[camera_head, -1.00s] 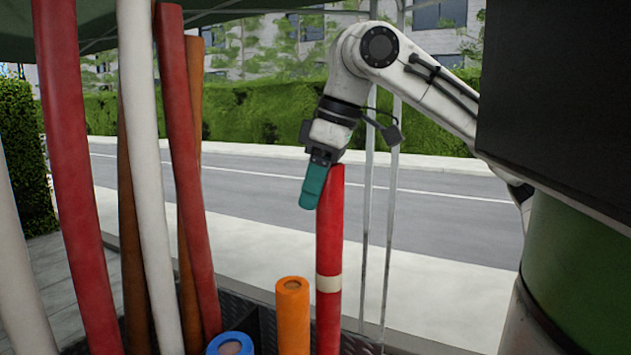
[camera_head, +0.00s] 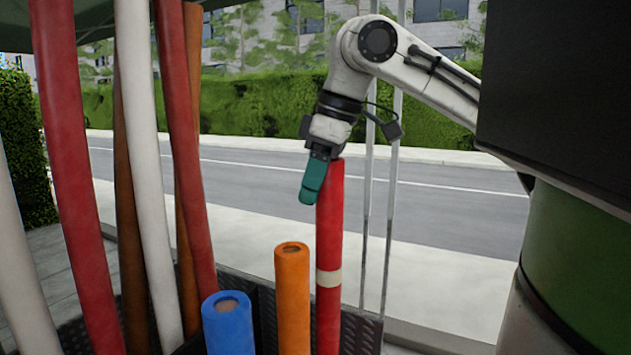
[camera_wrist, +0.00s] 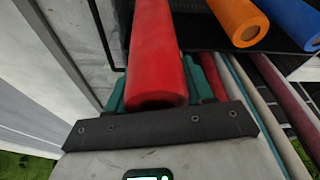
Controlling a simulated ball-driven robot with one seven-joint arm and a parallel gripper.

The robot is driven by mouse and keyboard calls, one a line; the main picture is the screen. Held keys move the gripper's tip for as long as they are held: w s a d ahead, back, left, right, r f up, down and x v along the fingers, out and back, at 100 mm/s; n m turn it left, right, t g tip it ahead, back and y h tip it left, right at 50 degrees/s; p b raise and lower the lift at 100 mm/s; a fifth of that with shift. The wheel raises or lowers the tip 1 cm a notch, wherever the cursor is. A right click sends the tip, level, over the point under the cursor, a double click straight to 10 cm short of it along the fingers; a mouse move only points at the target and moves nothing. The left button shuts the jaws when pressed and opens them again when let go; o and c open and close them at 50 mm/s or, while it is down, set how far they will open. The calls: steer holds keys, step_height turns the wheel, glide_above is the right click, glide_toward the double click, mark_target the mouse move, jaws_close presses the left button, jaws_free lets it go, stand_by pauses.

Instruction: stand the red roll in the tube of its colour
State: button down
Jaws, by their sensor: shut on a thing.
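The red roll (camera_head: 329,225) stands upright with a pale band around its lower part; its bottom end is cut off by the frame's lower edge. My gripper (camera_head: 314,180), with teal fingers, is shut on the roll's top end. In the wrist view the red roll (camera_wrist: 157,60) lies between the teal fingers (camera_wrist: 160,85), and its near end shows. I cannot make out a red tube at the roll's lower end.
An orange roll (camera_head: 292,305) and a blue roll (camera_head: 229,328) stand just left of the held roll. Tall red (camera_head: 75,180), white (camera_head: 145,180) and brown rolls lean further left. Thin metal posts (camera_head: 391,215) rise close on the right. Dark textured metal walls show below.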

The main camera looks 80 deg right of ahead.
mark_target(342, 159)
step_height(342, 159, down, 9)
steer(key=b, duration=0.5)
steer(key=shift+r+b, duration=0.15)
steer(key=shift+b, duration=0.2)
stand_by(0.7)
steer(key=shift+f, duration=0.4)
stand_by(0.7)
steer(key=shift+c, duration=1.8)
jaws_free()
steer(key=shift+r, duration=0.1)
steer(key=v, duration=1)
steer(key=shift+s+r, duration=0.2)
steer(key=shift+r, duration=0.05)
